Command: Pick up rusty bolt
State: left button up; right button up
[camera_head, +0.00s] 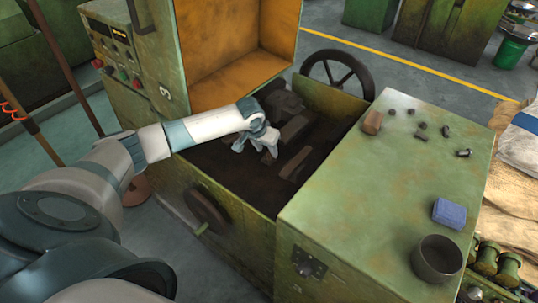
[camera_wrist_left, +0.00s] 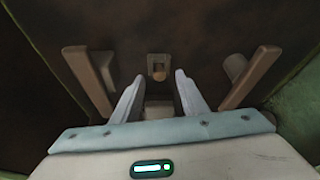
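My left gripper (camera_head: 255,147) hangs over the dark sunken bed of the green machine in the head view. In the left wrist view its two fingers (camera_wrist_left: 157,78) stand apart with nothing between them. A small brown rounded piece (camera_wrist_left: 158,69) in a dark holder shows beyond the fingertips; I cannot tell whether it is the rusty bolt. In the head view, several small dark bolts or nuts lie on the green machine top at the right, one of them a bolt lying on its side (camera_head: 464,153). None is clearly rusty. My right gripper is not in view.
Brown bars (camera_head: 295,163) stand in the machine bed (camera_head: 225,178).

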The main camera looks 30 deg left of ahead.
aim_at(269, 157)
pick_arm(q)
jog(key=shift+p+x, duration=0.3)
jog(key=shift+x, duration=1.2)
jog(key=shift+r, duration=0.1)
grip_shut()
